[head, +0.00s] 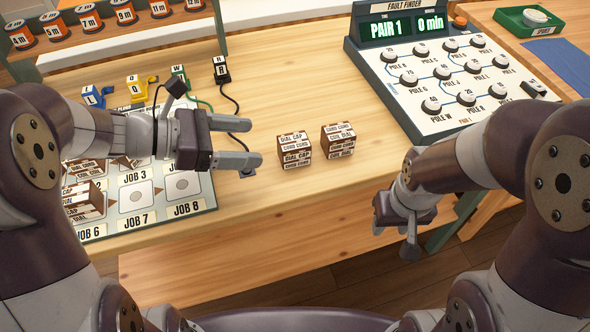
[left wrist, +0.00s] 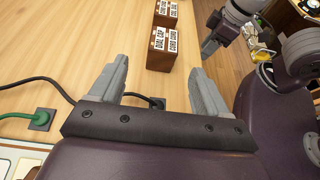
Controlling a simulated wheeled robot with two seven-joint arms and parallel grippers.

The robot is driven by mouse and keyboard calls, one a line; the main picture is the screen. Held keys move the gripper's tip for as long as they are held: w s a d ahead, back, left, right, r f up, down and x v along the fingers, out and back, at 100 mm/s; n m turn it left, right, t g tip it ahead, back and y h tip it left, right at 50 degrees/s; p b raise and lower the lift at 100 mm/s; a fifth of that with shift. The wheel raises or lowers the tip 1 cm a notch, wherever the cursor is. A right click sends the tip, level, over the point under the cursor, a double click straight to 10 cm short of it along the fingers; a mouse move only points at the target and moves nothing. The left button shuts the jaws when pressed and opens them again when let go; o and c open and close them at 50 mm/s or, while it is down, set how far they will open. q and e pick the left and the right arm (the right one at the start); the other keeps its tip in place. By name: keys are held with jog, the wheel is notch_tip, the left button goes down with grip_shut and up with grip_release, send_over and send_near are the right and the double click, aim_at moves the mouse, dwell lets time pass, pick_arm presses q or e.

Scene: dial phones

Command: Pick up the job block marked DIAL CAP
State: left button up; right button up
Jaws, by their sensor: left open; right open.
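The DIAL CAP block (head: 294,150), brown with white label bands, stands on the wooden table in the middle of the head view. Its faces read DIAL CAP and CORD CORD; it also shows in the left wrist view (left wrist: 161,50) beyond the fingertips. My left gripper (head: 247,142) is open and empty, just left of the block and apart from it, its fingers pointing at it. My right gripper (head: 408,222) is open, at the table's front edge, far right of the block; it is seen mostly from the side.
The job board (head: 150,222) with blocks lies at left under my left arm. Corded plugs (head: 221,70) lie behind. The fault finder panel (head: 440,85) stands at back right. Table is clear in front of the blocks.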

aim_at(305, 145)
pick_arm(q)
jog(key=b+x, duration=0.1)
jog(key=x, duration=1.1)
jog(key=shift+s+d, duration=0.15)
jog(key=shift+d, duration=0.1)
jog(key=shift+r, duration=0.1)
jog(key=c, duration=1.1)
jog(key=shift+o, duration=0.2)
jog(key=shift+a+r, duration=0.1)
